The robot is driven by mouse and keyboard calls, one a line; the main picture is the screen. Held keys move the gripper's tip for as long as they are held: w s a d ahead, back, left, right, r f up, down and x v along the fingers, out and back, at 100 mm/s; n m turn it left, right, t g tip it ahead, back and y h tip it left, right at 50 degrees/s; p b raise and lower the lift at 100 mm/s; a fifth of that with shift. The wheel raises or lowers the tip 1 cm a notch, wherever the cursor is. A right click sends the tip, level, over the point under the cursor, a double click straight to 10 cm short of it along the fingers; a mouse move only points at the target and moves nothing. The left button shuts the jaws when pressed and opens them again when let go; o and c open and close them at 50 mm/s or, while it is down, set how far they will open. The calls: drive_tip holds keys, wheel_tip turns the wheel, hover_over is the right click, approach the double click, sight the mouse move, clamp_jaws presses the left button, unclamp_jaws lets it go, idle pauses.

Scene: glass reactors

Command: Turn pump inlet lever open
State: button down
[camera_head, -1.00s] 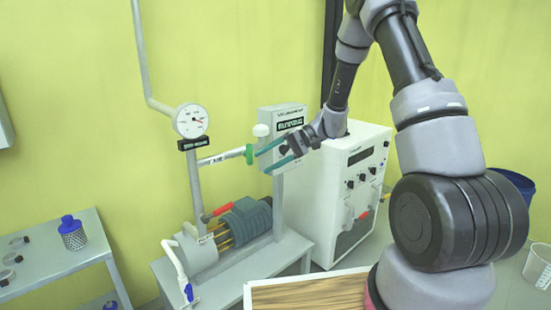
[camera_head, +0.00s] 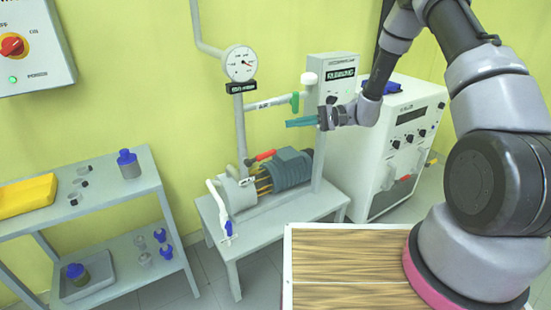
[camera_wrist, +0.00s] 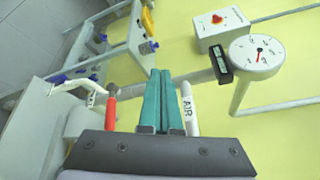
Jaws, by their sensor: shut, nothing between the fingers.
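The pump (camera_head: 287,168) is a dark cylinder on a small grey table. A red lever (camera_head: 260,157) stands out above its pipework; it also shows in the wrist view (camera_wrist: 111,113). A green handle (camera_head: 294,102) sits on the white AIR pipe (camera_head: 267,103). A blue-tipped lever (camera_head: 228,228) hangs at the white hose in front of the pump. I cannot tell from labels which is the inlet lever. My gripper (camera_head: 288,124) is shut and empty, its teal fingers together and pointing left, just below the green handle in the picture. In the wrist view the fingers (camera_wrist: 161,74) partly cover the pipework.
A pressure gauge (camera_head: 240,63) tops the vertical pipe. A white cabinet (camera_head: 392,150) stands right of the pump. A shelf (camera_head: 110,205) with bottles and a yellow tray (camera_head: 27,196) is at left. A wooden-topped surface (camera_head: 345,265) lies in front.

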drive_tip(key=w+a+f+m+t+y, duration=0.25)
drive_tip(key=a+f+m+y, duration=0.2)
drive_tip(key=f, duration=0.35)
drive_tip(key=m+t, duration=1.2)
approach(261, 157)
wheel_tip(261, 157, up, 2)
wheel_tip(261, 157, down, 9)
drive_tip(key=d+m+t+h, duration=0.1)
drive_tip(key=m+t+h, duration=0.5)
drive_tip(key=m+h, duration=0.15)
drive_tip(key=w+a+r, duration=0.5)
drive_tip(key=r, duration=0.3)
drive_tip(key=shift+w, duration=0.2)
